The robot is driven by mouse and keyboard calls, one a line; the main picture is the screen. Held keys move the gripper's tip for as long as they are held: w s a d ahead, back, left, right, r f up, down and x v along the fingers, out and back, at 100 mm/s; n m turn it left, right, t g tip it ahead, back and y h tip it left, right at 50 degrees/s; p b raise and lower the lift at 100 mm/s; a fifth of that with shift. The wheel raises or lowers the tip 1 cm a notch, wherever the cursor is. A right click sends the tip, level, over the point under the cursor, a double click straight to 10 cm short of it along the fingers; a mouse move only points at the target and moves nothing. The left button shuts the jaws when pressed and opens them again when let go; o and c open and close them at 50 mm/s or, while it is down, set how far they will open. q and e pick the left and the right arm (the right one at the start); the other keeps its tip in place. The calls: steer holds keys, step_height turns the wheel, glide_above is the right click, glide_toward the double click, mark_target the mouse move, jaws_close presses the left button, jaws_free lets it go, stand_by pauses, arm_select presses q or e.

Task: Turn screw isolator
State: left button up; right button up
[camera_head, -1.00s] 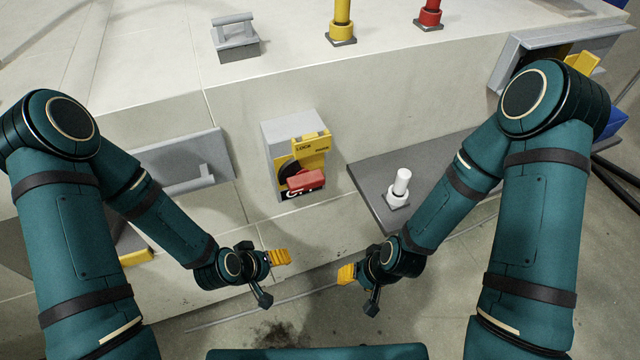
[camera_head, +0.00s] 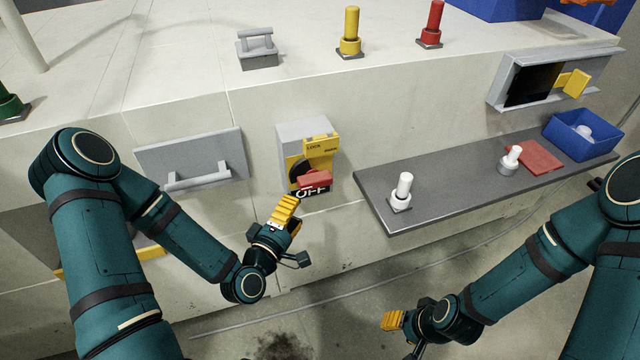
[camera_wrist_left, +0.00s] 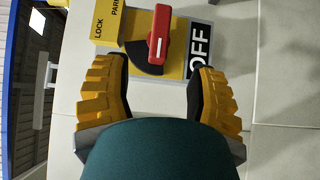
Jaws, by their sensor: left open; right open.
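The screw isolator is a grey box (camera_head: 302,129) with a yellow front plate (camera_head: 321,147) on the pale wall, marked LOCK and OFF. Its red handle (camera_head: 315,179) sits over a black round part, just above the OFF label. In the left wrist view the red handle (camera_wrist_left: 159,36) shows beyond the fingers, upright in that picture. My left gripper (camera_head: 285,210) is just below and left of the isolator, with yellow fingers pointing up at it. It is open, with its fingers (camera_wrist_left: 157,88) apart and nothing between them. My right gripper (camera_head: 390,320) is open and empty, low over the floor.
A grey shelf (camera_head: 450,188) right of the isolator holds white knobs (camera_head: 403,187), a red sheet (camera_head: 540,157) and a blue bin (camera_head: 575,147). A grey handled panel (camera_head: 190,160) is on the wall at left. Yellow (camera_head: 351,30) and red (camera_head: 433,22) posts stand on top.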

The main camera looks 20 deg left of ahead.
mark_target(318, 178)
arm_select(q)
steer(key=w+d+b, duration=0.1)
steer(key=w, duration=0.3)
steer(key=w+b, duration=0.1)
steer(key=w, duration=0.3)
steer(key=w+d+b, duration=0.1)
steer(key=w, duration=0.3)
steer(key=shift+d, duration=0.3)
jaws_close()
